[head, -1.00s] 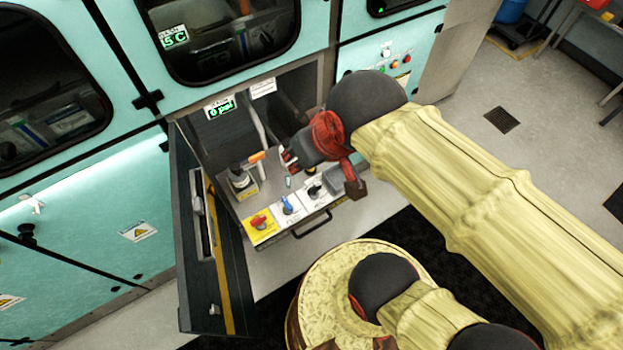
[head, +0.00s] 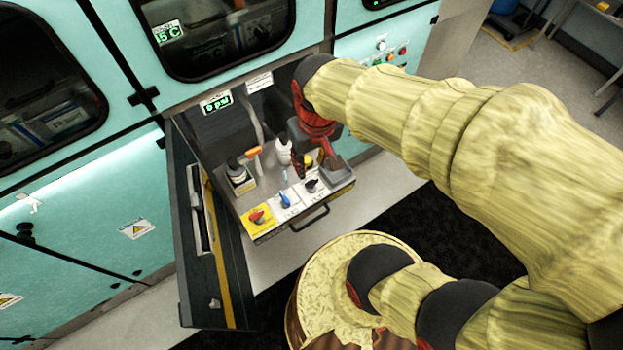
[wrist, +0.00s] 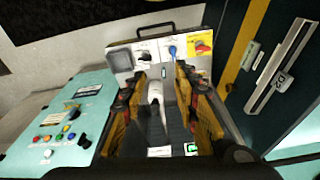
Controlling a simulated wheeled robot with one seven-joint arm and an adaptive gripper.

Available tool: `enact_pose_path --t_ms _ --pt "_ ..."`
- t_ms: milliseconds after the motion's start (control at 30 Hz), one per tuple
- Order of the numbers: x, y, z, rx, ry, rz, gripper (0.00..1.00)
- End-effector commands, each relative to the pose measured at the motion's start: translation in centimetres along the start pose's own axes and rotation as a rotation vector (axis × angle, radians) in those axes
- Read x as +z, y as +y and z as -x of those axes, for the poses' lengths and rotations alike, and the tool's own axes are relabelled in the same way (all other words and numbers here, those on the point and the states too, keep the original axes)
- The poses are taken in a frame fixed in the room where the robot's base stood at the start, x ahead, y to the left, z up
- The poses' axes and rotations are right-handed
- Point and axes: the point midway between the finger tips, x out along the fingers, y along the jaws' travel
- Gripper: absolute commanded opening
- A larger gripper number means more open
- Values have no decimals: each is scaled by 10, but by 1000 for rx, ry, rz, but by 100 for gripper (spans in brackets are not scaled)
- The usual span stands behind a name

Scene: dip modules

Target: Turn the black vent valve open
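The black valve (head: 311,186) sits on a white plate at the front of the pulled-out drawer panel, right of the blue valve (head: 285,200) and the red valve (head: 258,217) on its yellow plate. In the wrist view the black valve (wrist: 144,57) is small, beyond the fingertips. My gripper (head: 313,162) points down over the panel, just behind the black valve and apart from it. In the wrist view its fingers (wrist: 153,82) are spread wide. A white bottle (wrist: 156,95) appears between them there, but I see no grip on it.
The white bottle (head: 284,152) and a dark bottle (head: 239,176) with an orange part stand at the back of the panel. A grey bin (head: 338,172) is right of the black valve. The open dark door (head: 212,250) flanks the left side. A drawer handle (head: 311,219) sticks out in front.

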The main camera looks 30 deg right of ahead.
Motion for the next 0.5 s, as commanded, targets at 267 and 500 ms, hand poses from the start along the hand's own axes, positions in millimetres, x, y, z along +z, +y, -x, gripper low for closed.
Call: enact_pose_path --t_ms 267,500 --pt "-18 32 -131 39 -240 -375 30" --pt "-24 52 -245 111 -291 -856 30"
